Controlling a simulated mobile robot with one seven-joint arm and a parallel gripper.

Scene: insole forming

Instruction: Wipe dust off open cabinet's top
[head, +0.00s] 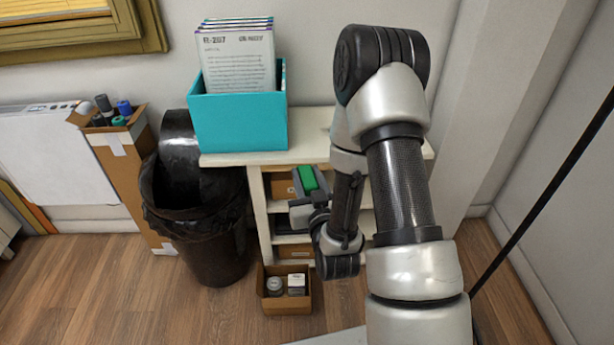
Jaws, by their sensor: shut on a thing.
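The open cabinet (306,157) is a low cream unit with open shelves against the wall. The left part of its top is under a teal box (240,122) of papers. The middle of the top shows, and my arm hides much of the right part. I cannot make out dust on it. My gripper (305,188) is in front of the cabinet, near the front edge of its top in the picture. It is shut on a small green block (308,178), perhaps a sponge. I see no clear contact between the block and the cabinet.
A black bin (215,235) with a liner stands left of the cabinet. A tall carton (130,165) with rolls is farther left. A small open box (287,306) with items lies on the floor in front. A dark pole (545,190) slants at the right.

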